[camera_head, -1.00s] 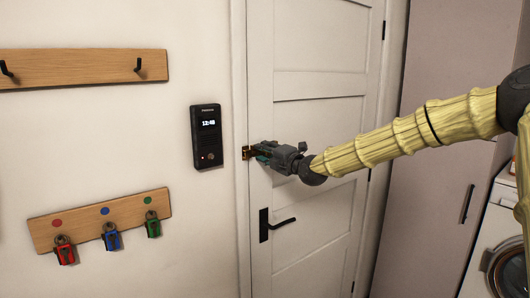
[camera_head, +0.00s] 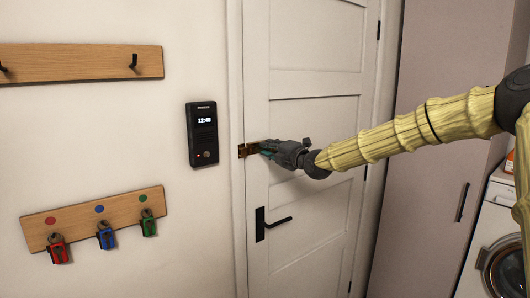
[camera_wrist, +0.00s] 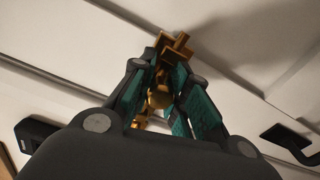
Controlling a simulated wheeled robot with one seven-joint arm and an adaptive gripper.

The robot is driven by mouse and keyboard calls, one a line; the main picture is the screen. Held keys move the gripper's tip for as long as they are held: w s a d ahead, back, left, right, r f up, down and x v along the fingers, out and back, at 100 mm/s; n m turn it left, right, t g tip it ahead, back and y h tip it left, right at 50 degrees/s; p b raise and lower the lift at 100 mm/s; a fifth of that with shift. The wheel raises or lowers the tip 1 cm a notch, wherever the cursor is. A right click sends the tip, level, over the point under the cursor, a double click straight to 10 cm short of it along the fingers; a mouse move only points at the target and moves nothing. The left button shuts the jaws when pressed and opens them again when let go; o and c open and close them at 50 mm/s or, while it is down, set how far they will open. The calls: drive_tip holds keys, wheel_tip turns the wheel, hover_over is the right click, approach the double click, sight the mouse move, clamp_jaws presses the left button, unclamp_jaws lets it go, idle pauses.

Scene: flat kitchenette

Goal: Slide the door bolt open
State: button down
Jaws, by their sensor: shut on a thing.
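The brass door bolt (camera_head: 243,151) sits at the left edge of the white door (camera_head: 305,126), above the black handle. My gripper (camera_head: 265,152) is at the bolt, coming from the right. In the wrist view the teal-padded fingers (camera_wrist: 172,102) are closed around the bolt's round brass knob (camera_wrist: 159,95). More brass parts of the bolt (camera_wrist: 174,46) show beyond the fingertips. The fingers hide part of the bolt, and I cannot tell exactly how far its bar reaches into the frame side.
The black door handle (camera_head: 270,223) is below my gripper. A black intercom (camera_head: 202,134) hangs on the wall left of the door. A key rack (camera_head: 120,208) and a hook rail (camera_head: 80,62) are further left. A tall cabinet (camera_head: 430,200) and a washing machine (camera_head: 497,250) stand right.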

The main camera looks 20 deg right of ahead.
drive_tip(key=shift+d, duration=0.15)
drive_tip(key=c, duration=1.6)
unclamp_jaws()
drive_tip(key=shift+w+d, duration=0.1)
drive_tip(key=shift+d, duration=0.1)
drive_tip(key=shift+a, duration=0.15)
drive_tip(key=v, duration=1.2)
